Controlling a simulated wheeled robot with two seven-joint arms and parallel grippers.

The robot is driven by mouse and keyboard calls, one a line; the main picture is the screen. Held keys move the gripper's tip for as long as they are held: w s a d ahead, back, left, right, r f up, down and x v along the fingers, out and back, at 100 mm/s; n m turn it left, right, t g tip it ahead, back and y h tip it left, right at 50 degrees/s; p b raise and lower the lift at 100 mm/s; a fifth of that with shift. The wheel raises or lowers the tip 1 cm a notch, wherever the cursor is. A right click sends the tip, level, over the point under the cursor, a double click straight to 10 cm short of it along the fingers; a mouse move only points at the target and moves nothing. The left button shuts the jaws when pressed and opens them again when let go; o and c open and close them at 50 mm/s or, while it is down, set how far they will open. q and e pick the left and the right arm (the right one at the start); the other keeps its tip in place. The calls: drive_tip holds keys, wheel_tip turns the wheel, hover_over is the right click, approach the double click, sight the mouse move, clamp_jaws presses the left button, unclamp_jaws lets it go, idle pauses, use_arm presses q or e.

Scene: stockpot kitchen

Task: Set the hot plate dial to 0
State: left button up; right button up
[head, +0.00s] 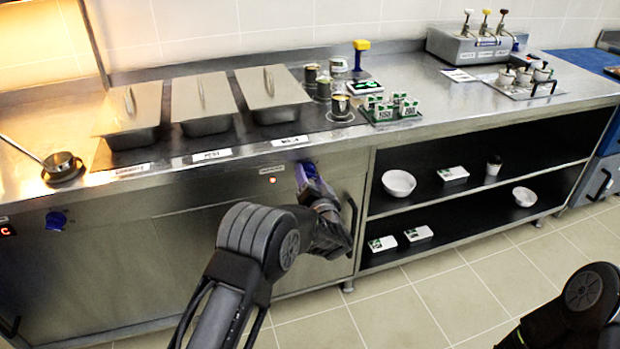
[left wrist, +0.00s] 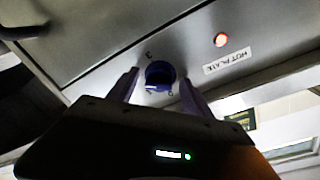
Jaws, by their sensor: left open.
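The hot plate dial (left wrist: 159,74) is a dark blue round knob on the steel front panel in the left wrist view. Small figures are printed around it; a 3 is readable, and a pale mark shows at its lower edge. My left gripper (left wrist: 160,80) is open, with one finger on each side of the dial; contact cannot be told. In the head view my left gripper (head: 312,180) is at the counter front and mostly hides the dial. My right arm shows at the lower right, its gripper out of view.
A lit red lamp (left wrist: 221,40) and a HOT PLATE label (left wrist: 227,61) sit beside the dial. Another blue knob (head: 56,220) is far left on the front. Lidded pans (head: 203,100) stand on the counter above. Open shelves (head: 465,190) are to the right.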

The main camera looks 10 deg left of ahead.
use_arm(q)
drive_tip(key=shift+c, duration=0.6)
clamp_jaws()
use_arm(e)
drive_tip(key=shift+f, duration=0.1)
